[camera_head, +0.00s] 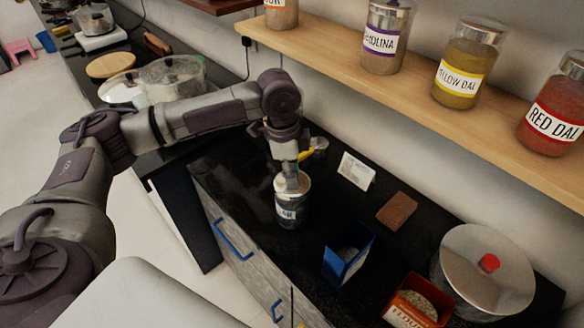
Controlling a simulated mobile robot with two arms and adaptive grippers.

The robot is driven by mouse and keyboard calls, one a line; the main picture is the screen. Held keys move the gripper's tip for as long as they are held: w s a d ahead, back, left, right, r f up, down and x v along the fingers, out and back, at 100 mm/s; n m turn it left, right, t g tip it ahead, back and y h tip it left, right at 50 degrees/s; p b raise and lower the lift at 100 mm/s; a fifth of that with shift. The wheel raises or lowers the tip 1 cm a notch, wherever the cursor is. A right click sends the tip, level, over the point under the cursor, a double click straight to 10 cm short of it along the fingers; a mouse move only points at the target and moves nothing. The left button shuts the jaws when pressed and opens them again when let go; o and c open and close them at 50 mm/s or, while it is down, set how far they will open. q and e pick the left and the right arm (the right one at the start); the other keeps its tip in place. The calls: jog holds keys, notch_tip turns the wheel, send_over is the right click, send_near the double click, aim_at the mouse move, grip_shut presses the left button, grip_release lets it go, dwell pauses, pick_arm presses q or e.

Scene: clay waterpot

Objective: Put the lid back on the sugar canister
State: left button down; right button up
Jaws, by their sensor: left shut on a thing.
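The sugar canister (289,215) stands upright on the black counter, with a label of which only the end letters show. A silvery lid (292,185) is at its mouth, level or nearly so. I cannot tell whether it is fully seated or just above the rim. My left gripper (290,170) points down from above and is shut on the lid's top. The fingers and the wrist hide the grip itself. My right gripper is not in view.
A white card (356,170), a brown block (397,211), a blue box (346,255), an orange flour box (418,300) and a big steel pot (484,270) stand to the right. A wooden shelf (400,85) with several jars runs above. Glass-lidded pots (172,78) stand behind my left arm.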

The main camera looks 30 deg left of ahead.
pick_arm(q)
jog(key=p, duration=0.2)
jog(key=shift+p, duration=0.4)
dwell(2.0)
jog(key=shift+f+p, duration=0.25)
jog(key=shift+p, duration=0.35)
dwell(1.0)
jog(key=shift+p, duration=0.7)
dwell(0.5)
jog(key=shift+c, duration=2)
grip_release()
jog(key=shift+r+p, duration=3.5)
jog(key=shift+p, duration=0.8)
